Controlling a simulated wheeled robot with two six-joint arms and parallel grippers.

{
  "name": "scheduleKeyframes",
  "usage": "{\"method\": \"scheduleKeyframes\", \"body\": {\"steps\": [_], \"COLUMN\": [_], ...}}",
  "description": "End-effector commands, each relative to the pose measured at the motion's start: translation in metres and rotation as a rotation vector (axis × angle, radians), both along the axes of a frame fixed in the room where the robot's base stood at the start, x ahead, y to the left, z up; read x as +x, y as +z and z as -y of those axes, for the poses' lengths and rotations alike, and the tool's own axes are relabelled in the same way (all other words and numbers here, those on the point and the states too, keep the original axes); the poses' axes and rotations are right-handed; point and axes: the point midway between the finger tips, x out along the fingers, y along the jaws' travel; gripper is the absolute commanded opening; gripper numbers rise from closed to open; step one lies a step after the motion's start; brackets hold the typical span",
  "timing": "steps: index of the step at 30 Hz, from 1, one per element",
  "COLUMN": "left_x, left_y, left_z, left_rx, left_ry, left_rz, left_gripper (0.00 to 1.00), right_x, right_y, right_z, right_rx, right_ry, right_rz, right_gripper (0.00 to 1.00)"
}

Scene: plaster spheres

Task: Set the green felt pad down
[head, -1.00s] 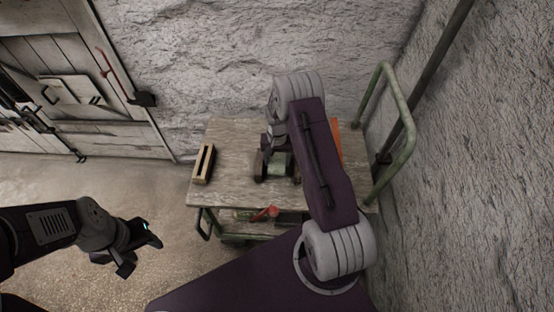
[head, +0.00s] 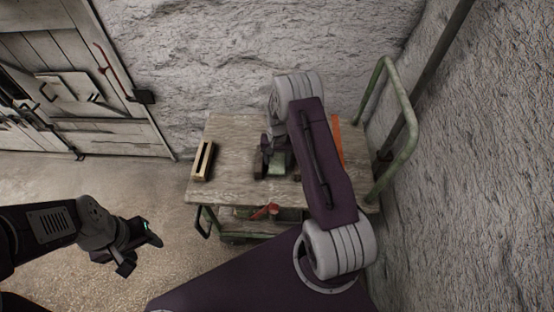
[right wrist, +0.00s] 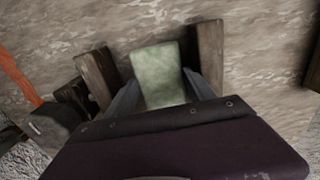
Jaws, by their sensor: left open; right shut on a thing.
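The green felt pad (right wrist: 158,74) is a pale green slab between the two fingers of my right gripper (right wrist: 167,88) in the right wrist view. The gripper is shut on it. In the head view the pad (head: 278,164) shows small over the trolley top (head: 230,182), partly hidden by my right wrist. A dark wooden piece stands on each side of it, one left (right wrist: 98,78) and one right (right wrist: 209,55). I cannot tell whether the pad touches the surface. My left gripper (head: 141,253) is open and empty over the floor, left of the trolley.
A pale slotted block (head: 204,161) lies at the trolley top's left edge. An orange strip (head: 338,140) is at the right, by the green handle rail (head: 409,130). A red thing (head: 265,212) is on the lower shelf. Rock walls stand behind and right.

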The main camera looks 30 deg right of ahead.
Motion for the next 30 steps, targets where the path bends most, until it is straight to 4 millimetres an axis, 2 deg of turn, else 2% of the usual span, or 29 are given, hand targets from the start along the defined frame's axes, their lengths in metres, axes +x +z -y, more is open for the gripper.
{"method": "scheduleKeyframes", "body": {"steps": [23, 24, 26, 30], "left_x": [0.0, 0.0, 0.0, 0.0], "left_y": [-0.011, -0.011, -0.011, -0.011], "left_z": [0.0, 0.0, 0.0, 0.0], "left_rx": [0.0, 0.0, 0.0, 0.0], "left_ry": [0.0, 0.0, 0.0, 0.0], "left_rz": [0.0, 0.0, 0.0, 0.0], "left_gripper": [0.51, 0.51, 0.51, 0.51], "right_x": [0.0, 0.0, 0.0, 0.0], "right_y": [-0.016, -0.015, -0.015, -0.015], "right_z": [0.0, 0.0, 0.0, -0.001], "right_rx": [0.0, 0.0, 0.0, 0.0], "right_ry": [0.0, 0.0, 0.0, 0.0], "right_rz": [0.0, 0.0, 0.0, 0.001], "right_gripper": [0.24, 0.71, 0.88, 0.88]}}
